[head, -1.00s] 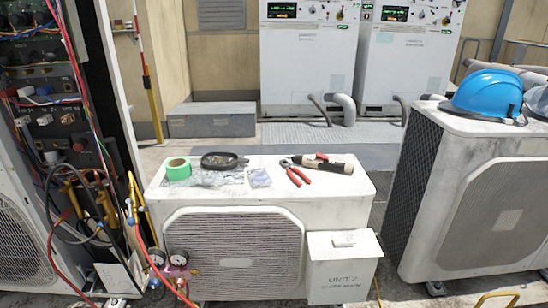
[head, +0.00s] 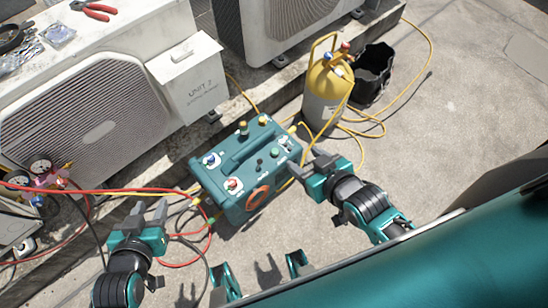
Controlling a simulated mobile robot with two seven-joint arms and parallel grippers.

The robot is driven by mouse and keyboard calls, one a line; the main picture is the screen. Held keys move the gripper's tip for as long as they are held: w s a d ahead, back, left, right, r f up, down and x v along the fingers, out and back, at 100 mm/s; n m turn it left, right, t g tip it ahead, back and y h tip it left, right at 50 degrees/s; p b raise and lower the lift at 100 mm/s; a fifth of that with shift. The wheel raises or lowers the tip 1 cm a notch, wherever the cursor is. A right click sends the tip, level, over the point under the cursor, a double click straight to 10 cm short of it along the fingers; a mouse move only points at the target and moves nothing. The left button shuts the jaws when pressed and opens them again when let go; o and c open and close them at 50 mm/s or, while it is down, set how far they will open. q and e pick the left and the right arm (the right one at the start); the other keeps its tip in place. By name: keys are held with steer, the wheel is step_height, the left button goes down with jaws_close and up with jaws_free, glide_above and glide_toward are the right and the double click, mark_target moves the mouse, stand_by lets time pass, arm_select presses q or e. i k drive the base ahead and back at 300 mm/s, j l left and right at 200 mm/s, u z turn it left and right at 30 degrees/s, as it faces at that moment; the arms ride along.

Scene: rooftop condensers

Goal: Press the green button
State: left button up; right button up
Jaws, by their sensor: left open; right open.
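A teal machine box (head: 223,205) with a carry handle sits on the ground in the middle of the head view. Its top panel bears a small green button (head: 275,153), near the right side, by small knobs. A red knob (head: 233,184) and a blue knob (head: 210,159) are at its left. My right gripper (head: 309,164) is open and empty, just right of the box, its fingers pointing toward the panel. My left gripper (head: 149,211) is open and empty, left of the box's front and apart from it.
Hoses (head: 175,191) run into the box's left side. A yellow-topped cylinder (head: 323,105) and a black bucket (head: 373,75) stand behind right, with yellow hose around them. The white condenser (head: 95,120) stands behind left on a ledge. Ground at right is mostly clear.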

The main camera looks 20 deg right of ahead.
mark_target(275, 152)
steer(key=z, duration=0.25)
steer(key=l+u, duration=0.5)
steer(key=l, duration=0.3)
steer(key=k+l+u, duration=0.1)
steer(key=l+u, duration=0.4)
steer(key=l, duration=0.25)
